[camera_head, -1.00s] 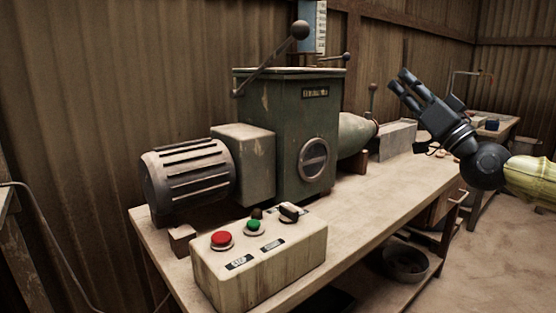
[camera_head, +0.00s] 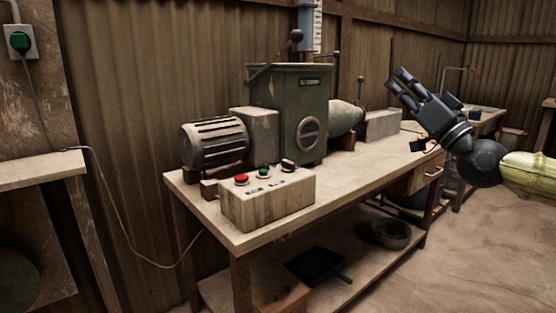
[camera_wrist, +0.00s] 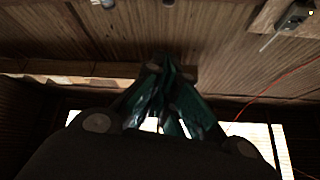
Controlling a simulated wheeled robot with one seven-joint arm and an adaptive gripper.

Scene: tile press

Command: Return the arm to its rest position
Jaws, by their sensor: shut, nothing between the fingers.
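My gripper (camera_head: 402,84) is at the right of the head view, raised and pointing up and to the left. Its fingers are shut with nothing between them. It appears in front of the right part of the workbench (camera_head: 345,190); how far it is from the bench I cannot tell. In the wrist view the dark fingers (camera_wrist: 160,85) come together at the middle, with the wooden wall behind them.
On the bench stand a green press machine (camera_head: 290,110) with a motor (camera_head: 213,143), and a control box (camera_head: 268,200) with red and green buttons. A pan (camera_head: 390,234) lies on the lower shelf. Open floor (camera_head: 450,250) lies at the right.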

